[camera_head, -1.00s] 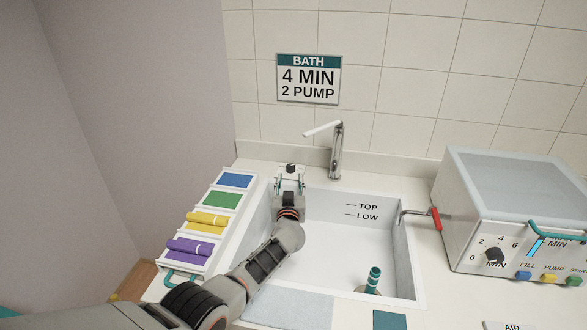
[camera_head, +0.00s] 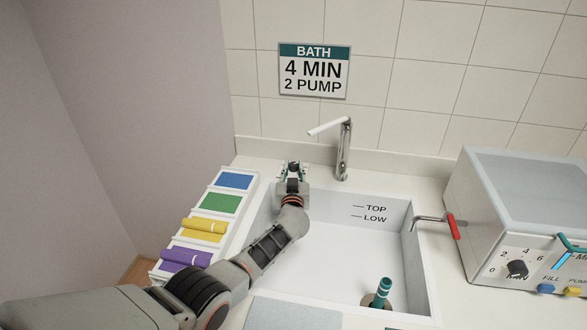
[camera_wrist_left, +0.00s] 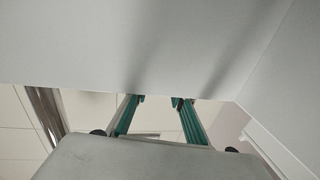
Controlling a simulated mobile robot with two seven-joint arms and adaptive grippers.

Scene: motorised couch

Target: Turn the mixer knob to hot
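A small dark knob top (camera_head: 293,164), which looks like the mixer knob, shows on the counter behind the sink, left of the tap. My left gripper (camera_head: 292,171) is right at it and hides most of it, including any hot mark. In the left wrist view the two teal fingers (camera_wrist_left: 157,100) stand apart, with nothing visible between them. I cannot tell whether they touch the knob. My right gripper is not in view.
The sink (camera_head: 350,255) lies under my left arm, with a chrome tap (camera_head: 344,150) behind it. A red-handled lever (camera_head: 452,226) and a machine (camera_head: 525,220) are at the right. A colour-coded rack (camera_head: 215,220) stands left of my arm.

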